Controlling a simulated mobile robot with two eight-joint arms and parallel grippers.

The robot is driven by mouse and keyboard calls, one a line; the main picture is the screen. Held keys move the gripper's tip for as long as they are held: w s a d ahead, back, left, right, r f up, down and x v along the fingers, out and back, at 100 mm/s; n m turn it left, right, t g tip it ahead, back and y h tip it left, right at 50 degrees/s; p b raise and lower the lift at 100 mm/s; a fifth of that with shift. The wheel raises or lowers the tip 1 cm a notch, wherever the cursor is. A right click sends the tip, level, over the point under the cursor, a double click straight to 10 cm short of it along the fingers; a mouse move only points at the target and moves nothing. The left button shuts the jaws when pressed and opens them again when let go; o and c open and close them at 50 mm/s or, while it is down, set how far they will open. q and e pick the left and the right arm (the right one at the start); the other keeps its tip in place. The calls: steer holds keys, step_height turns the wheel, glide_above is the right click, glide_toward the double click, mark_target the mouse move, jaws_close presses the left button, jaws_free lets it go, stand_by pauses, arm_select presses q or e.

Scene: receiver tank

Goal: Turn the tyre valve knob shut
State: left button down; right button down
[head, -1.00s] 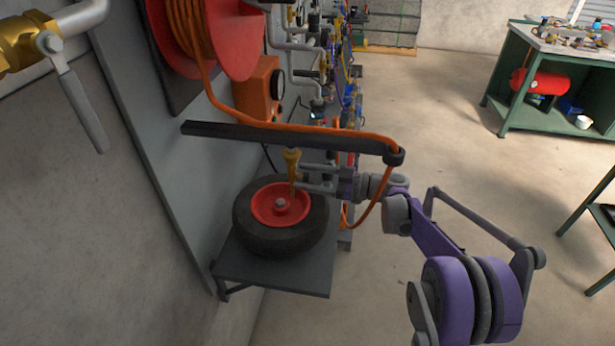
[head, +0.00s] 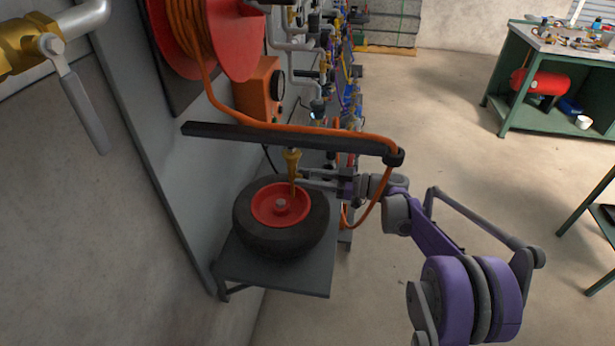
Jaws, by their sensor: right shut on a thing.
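The brass tyre valve (head: 292,160) stands upright above the red hub of the black tyre (head: 262,243), which lies flat on a grey shelf. My right gripper (head: 300,179) reaches in from the right at the lower part of the valve. Its fingers are shut on the valve knob, which is too small and too covered by the fingers to make out clearly. The knob's angle cannot be told. My left gripper is not in view.
A dark bar (head: 290,138) carrying an orange hose (head: 345,134) runs just above my right gripper. The grey shelf (head: 278,275) sticks out from the wall. A hose reel (head: 235,40) and orange box (head: 259,88) are behind.

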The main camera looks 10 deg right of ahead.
steer(key=shift+m, duration=1.3)
steer(key=c, duration=0.5)
jaws_free()
steer(key=shift+c, duration=0.2)
steer(key=v, duration=1.1)
steer(key=shift+r, duration=0.15)
